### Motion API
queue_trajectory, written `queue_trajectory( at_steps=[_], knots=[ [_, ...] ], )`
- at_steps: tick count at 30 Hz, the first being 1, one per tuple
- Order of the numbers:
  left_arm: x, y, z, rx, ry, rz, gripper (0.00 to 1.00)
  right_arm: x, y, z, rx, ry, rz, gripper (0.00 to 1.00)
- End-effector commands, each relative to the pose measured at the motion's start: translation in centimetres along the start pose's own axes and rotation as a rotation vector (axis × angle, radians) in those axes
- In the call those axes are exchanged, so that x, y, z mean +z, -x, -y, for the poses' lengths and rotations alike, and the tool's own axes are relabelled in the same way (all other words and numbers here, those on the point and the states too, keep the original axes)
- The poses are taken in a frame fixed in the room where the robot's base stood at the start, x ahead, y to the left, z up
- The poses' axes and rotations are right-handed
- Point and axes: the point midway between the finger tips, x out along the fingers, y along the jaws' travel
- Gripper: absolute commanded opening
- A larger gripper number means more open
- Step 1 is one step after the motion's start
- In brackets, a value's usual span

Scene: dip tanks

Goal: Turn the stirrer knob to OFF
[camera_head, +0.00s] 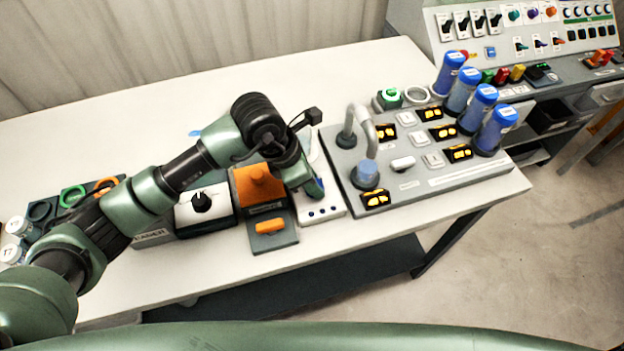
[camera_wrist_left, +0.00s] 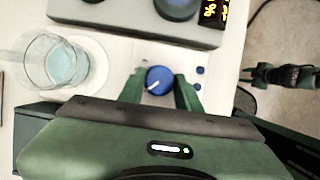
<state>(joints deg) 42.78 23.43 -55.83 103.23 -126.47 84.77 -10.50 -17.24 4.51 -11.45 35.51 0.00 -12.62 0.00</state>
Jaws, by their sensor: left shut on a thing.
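The stirrer is a white unit (camera_head: 322,212) with small blue dots along its near edge, standing between an orange-topped unit and the grey tank panel. Its round blue knob (camera_wrist_left: 159,79) shows in the left wrist view, with a white pointer line toward the lower left of that picture. My left gripper (camera_head: 314,188) reaches down over the white unit and hides the knob in the head view. In the wrist view its two green fingers stand either side of the knob, shut on it. No OFF mark is readable. A dark arm part at the wrist view's right edge may be mine; my right gripper is not clearly seen.
A glass beaker (camera_wrist_left: 62,62) with pale blue liquid stands by the knob. The grey panel (camera_head: 345,170) to the right carries a curved pipe, lit displays and several blue-capped cylinders. An orange-topped unit (camera_head: 258,183) stands close left. The table's front strip is clear.

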Motion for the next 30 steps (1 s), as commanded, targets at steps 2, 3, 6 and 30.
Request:
queue_trajectory(
  at_steps=[2,3,6,30],
  knots=[
    [0.0,0.1,-0.1,0.001,0.002,0.0,0.0,0.0,0.0,0.0,0.0,0.0,0.0,0.36],
    [0.0,0.1,-0.1,0.001,0.002,0.0,0.0,0.0,0.0,0.0,0.0,0.0,-0.001,0.36],
    [0.0,0.1,-0.1,0.001,0.001,0.0,0.45,0.0,0.0,0.0,0.0,0.0,-0.001,0.36],
    [0.0,6.2,-0.2,0.005,-0.001,0.002,0.56,0.1,-1.7,-0.1,0.002,0.001,-0.001,0.36]
  ],
)
